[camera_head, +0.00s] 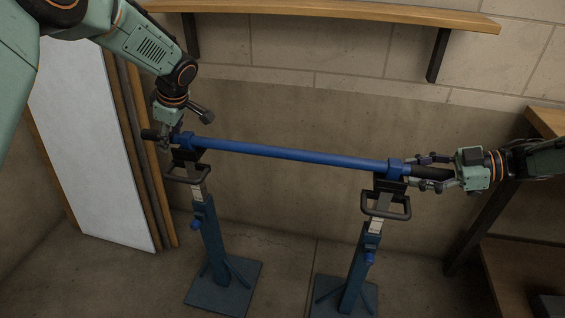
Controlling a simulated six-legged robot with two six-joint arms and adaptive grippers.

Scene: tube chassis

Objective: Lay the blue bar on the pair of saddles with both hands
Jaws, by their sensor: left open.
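The blue bar (290,154) spans the two stands, with a blue collar and a black grip near each end. Its left part lies over the left saddle (185,157) and its right part over the right saddle (390,184). It appears to rest on both, though the exact seating is too small to tell. My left gripper (180,127) is open just above the bar's left end, its fingers spread. My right gripper (431,172) is open, with one finger above and one below the bar's black right end, and gaps showing.
The left blue stand (212,240) and right blue stand (358,270) have flat floor plates and black handles. A wooden shelf (330,10) runs along the wall above. A white panel (90,140) leans at left. A wooden bench (520,265) stands at right.

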